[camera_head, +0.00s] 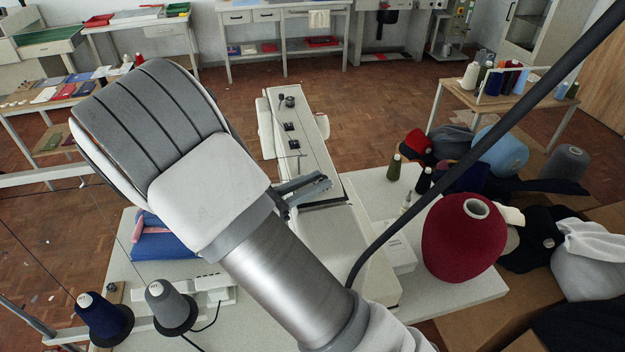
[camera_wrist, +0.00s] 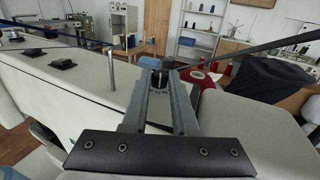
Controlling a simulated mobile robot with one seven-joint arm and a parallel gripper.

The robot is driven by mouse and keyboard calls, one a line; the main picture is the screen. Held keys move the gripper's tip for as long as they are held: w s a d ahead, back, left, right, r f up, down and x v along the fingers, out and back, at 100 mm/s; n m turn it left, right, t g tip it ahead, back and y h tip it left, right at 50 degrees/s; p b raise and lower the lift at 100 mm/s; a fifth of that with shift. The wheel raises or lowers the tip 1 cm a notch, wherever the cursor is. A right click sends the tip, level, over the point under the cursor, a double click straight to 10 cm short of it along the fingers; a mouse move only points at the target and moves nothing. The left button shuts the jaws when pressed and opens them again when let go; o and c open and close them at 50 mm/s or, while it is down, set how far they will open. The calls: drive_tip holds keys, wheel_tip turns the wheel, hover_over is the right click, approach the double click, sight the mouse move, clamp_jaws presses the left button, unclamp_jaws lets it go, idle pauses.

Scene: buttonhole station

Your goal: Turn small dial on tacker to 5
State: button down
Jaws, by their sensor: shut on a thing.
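The tacker (camera_head: 300,120) is the long cream machine in the middle of the head view; its cream body (camera_wrist: 85,90) also fills the left of the wrist view. My gripper (camera_head: 325,183) reaches over the tacker's body from the left. In the wrist view my gripper (camera_wrist: 160,74) is shut on a small dark round piece, which looks like the small dial (camera_wrist: 160,82), between its fingertips. The fingers hide much of the dial, and no number or mark can be read. In the head view the dial is hidden by the gripper.
Several black knobs (camera_head: 288,126) and a thin metal post (camera_wrist: 111,70) stand on the tacker's top. A large red yarn cone (camera_head: 463,238) and small thread cones (camera_head: 394,168) stand to the right. A dark rod (camera_head: 480,150) crosses the head view.

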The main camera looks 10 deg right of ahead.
drive_tip(key=c, duration=0.7)
unclamp_jaws()
drive_tip(key=b+v, duration=0.3)
drive_tip(key=v, duration=1.4)
drive_tip(key=shift+s+a, duration=0.2)
